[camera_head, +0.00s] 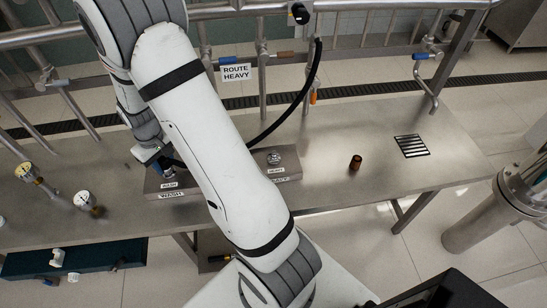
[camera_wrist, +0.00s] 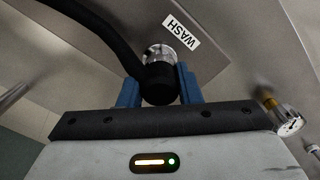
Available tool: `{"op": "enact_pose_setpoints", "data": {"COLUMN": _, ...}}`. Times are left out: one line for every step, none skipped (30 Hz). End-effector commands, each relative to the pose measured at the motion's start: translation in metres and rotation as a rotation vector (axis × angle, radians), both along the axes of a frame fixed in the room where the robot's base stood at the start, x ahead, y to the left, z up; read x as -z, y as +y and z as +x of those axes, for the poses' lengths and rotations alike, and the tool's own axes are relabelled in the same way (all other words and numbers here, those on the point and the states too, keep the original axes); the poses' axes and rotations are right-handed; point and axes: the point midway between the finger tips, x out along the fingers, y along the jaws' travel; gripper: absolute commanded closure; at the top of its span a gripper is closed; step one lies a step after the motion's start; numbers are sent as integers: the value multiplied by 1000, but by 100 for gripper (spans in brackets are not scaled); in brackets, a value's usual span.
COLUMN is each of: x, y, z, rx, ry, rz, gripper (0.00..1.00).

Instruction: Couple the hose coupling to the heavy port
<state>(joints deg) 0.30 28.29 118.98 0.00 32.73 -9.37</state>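The hose coupling (camera_wrist: 160,82) is a black end piece on a thick black hose (camera_head: 290,113). My gripper (camera_wrist: 159,88) has its two blue fingers against opposite sides of the coupling. The coupling meets a bright metal fitting (camera_wrist: 172,55) beside the WASH label; whether it is locked on cannot be seen. In the head view my gripper (camera_head: 156,163) is at the left end of the port block, by the wash port. The heavy port (camera_head: 274,158) is a bare metal fitting at the block's right end, uncovered. My arm hides the block's middle.
The steel bench (camera_head: 330,190) is clear right of the block except for a small brown cylinder (camera_head: 355,162) and a drain grate (camera_head: 411,146). Gauges (camera_head: 84,200) stand at the left. A ROUTE HEAVY sign (camera_head: 236,72) and valved pipes line the back.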

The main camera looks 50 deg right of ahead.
Motion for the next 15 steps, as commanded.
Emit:
{"op": "enact_pose_setpoints", "data": {"x": 0, "y": 0, "z": 0, "rx": 0, "ry": 0, "rz": 0, "gripper": 73}}
{"op": "enact_pose_setpoints", "data": {"x": 0, "y": 0, "z": 0, "rx": 0, "ry": 0, "rz": 0, "gripper": 76}}
{"op": "enact_pose_setpoints", "data": {"x": 0, "y": 0, "z": 0, "rx": 0, "ry": 0, "rz": 0, "gripper": 79}}
{"op": "enact_pose_setpoints", "data": {"x": 0, "y": 0, "z": 0, "rx": 0, "ry": 0, "rz": 0, "gripper": 81}}
{"op": "enact_pose_setpoints", "data": {"x": 0, "y": 0, "z": 0, "rx": 0, "ry": 0, "rz": 0, "gripper": 84}}
{"op": "enact_pose_setpoints", "data": {"x": 0, "y": 0, "z": 0, "rx": 1, "ry": 0, "rz": 0, "gripper": 87}}
{"op": "enact_pose_setpoints", "data": {"x": 0, "y": 0, "z": 0, "rx": 1, "ry": 0, "rz": 0, "gripper": 90}}
{"op": "enact_pose_setpoints", "data": {"x": 0, "y": 0, "z": 0, "rx": 1, "ry": 0, "rz": 0, "gripper": 92}}
{"op": "enact_pose_setpoints", "data": {"x": 0, "y": 0, "z": 0, "rx": 1, "ry": 0, "rz": 0, "gripper": 95}}
{"op": "enact_pose_setpoints", "data": {"x": 0, "y": 0, "z": 0, "rx": 1, "ry": 0, "rz": 0, "gripper": 97}}
{"op": "enact_pose_setpoints", "data": {"x": 0, "y": 0, "z": 0, "rx": 1, "ry": -1, "rz": 0, "gripper": 97}}
{"op": "enact_pose_setpoints", "data": {"x": -1, "y": 0, "z": 0, "rx": 1, "ry": -1, "rz": 0, "gripper": 97}}
{"op": "enact_pose_setpoints", "data": {"x": -1, "y": 0, "z": 0, "rx": 1, "ry": -1, "rz": 0, "gripper": 97}}
{"op": "enact_pose_setpoints", "data": {"x": -2, "y": 0, "z": 0, "rx": 1, "ry": -1, "rz": 0, "gripper": 97}}
{"op": "enact_pose_setpoints", "data": {"x": -3, "y": 0, "z": 0, "rx": 1, "ry": -1, "rz": 0, "gripper": 97}}
